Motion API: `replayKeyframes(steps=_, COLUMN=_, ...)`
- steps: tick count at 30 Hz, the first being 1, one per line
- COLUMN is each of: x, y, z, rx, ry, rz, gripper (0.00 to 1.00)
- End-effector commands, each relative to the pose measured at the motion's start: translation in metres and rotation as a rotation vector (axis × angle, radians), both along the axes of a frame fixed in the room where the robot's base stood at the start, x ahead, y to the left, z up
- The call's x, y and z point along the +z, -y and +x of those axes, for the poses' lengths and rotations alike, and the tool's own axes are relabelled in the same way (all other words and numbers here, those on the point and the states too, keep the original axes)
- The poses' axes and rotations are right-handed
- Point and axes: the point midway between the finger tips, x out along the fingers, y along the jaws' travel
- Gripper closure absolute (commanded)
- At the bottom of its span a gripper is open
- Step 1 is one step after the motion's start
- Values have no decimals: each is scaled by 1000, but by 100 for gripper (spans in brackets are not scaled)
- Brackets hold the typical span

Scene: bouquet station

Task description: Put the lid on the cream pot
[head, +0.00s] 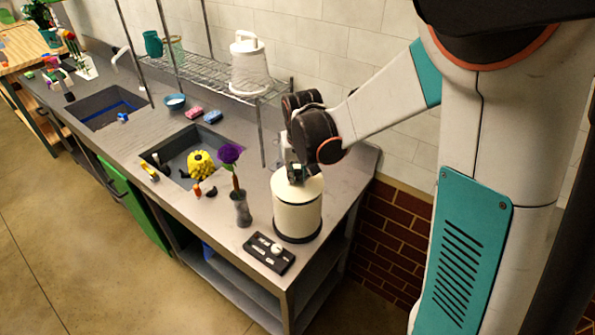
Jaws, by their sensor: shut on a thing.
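The cream pot (297,216) stands upright near the right end of the grey counter, on a dark base. A cream lid (312,187) is at the top of the pot; from this angle I cannot tell whether it is fully seated or slightly above the rim. My gripper (295,176) comes down from above and is shut on the lid near its middle. The fingers hide the lid's grip and part of its top.
A slim grey vase (242,211) with a purple flower stands close left of the pot. A black tray with a white knob (276,248) lies in front. A sink (181,152) holds a yellow flower (202,164). A wire shelf (215,82) carries a white container (249,66) behind.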

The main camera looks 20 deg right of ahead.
Motion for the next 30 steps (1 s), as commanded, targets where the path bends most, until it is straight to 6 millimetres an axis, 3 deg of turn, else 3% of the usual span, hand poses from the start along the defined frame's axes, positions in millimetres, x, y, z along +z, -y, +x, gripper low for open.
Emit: replayKeyframes(steps=30, x=-9, y=0, z=0, rx=0, ry=0, rz=0, gripper=100)
